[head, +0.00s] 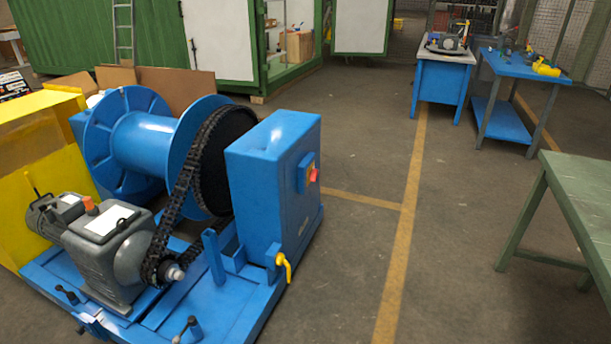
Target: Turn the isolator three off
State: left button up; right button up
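A small switch with a red knob (313,174) on a yellow backing sits on a blue switch housing, on the right face of the tall blue cabinet (262,190). It looks like an isolator, but no number is legible and the knob's position is too small to tell. The cabinet stands at the right end of a blue chain-drive machine. A yellow handle (284,266) hangs low on the cabinet's front, angled downward. Neither of my grippers is in view.
The machine has a blue drum (152,143), a black chain (180,198) and a grey motor unit (108,248). Open floor with yellow lines (407,215) lies right of the cabinet. A green table (590,190) stands at the right edge; blue tables (441,95) stand behind.

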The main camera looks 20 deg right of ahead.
aim_at(313, 174)
jog(key=i+l+u, duration=0.1)
jog(key=u, duration=0.25)
jog(key=l+u, duration=0.2)
jog(key=u, duration=0.15)
jog(key=i+l+u, duration=0.2)
jog(key=l, duration=0.55)
jog(key=i+l+u, duration=0.2)
jog(key=l, duration=0.5)
jog(key=l+u, duration=0.2)
jog(key=l, duration=0.55)
